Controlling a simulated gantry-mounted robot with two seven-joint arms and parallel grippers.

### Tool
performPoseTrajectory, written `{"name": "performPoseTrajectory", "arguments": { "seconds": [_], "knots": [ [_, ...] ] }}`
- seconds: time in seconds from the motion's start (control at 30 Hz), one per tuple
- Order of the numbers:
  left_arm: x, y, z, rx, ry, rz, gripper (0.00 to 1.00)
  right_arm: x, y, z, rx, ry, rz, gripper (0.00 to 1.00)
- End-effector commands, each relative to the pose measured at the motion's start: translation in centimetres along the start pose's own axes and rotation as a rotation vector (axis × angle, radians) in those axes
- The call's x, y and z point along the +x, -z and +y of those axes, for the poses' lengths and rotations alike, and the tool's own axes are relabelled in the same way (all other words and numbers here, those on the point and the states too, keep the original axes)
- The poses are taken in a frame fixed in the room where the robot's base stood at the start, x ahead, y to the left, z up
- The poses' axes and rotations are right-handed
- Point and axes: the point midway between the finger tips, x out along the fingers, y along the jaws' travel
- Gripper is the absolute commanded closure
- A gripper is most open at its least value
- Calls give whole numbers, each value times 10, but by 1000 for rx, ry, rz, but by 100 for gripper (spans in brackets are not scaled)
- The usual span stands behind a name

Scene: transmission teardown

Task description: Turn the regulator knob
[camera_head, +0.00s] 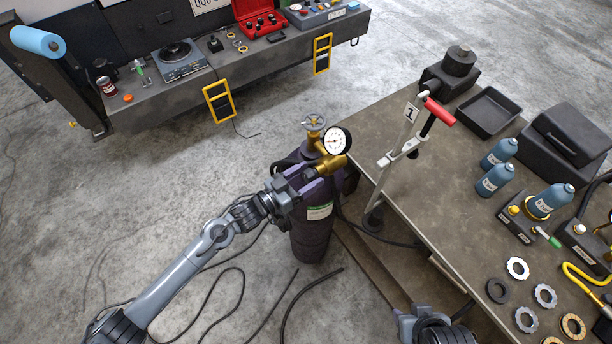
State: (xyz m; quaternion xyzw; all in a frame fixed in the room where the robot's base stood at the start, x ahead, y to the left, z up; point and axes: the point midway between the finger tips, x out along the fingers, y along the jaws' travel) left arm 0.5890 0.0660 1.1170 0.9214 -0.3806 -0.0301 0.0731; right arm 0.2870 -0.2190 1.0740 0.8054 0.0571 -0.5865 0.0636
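A dark gas cylinder (313,236) stands upright on the floor beside the workbench. On its top is a brass regulator (326,165) with a round white-faced gauge (337,141). The regulator knob cannot be told apart clearly from the brass body. My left gripper (309,182) reaches in from the lower left, its fingers at the cylinder's neck, just below and left of the brass regulator. I cannot tell whether the fingers touch it or how far apart they are.
The workbench (395,205) to the right holds a red-handled tool (438,111), a black tray (489,111), blue bottles (495,180) and several rings (517,268). Hoses (228,308) lie on the floor around the cylinder. Another bench (195,98) stands at the back left. Open floor lies between.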

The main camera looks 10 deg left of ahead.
Motion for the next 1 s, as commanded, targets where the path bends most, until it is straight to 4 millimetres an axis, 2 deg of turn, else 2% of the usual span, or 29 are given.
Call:
{"name": "performPoseTrajectory", "arguments": {
  "seconds": [0.03, 0.3, 0.33, 0.67, 1.0],
  "knots": [
    [0, 0, 0, 0, 0, 0, 43, 0, 0, 0, 0, 0, 0, 57],
    [0, 0, 0, 0, 0, 0, 84, 0, 0, 0, 0, 0, 0, 57],
    [0, 0, 0, 0, 0, 0, 86, 0, 0, 0, 0, 0, 0, 57],
    [0, -1, 0, 50, -1, 2, 86, 3, -1, 0, 1, 1, 1, 57],
    [0, -2, 0, 283, -3, 9, 86, 14, -4, -1, 4, 3, 1, 57]
  ]
}}
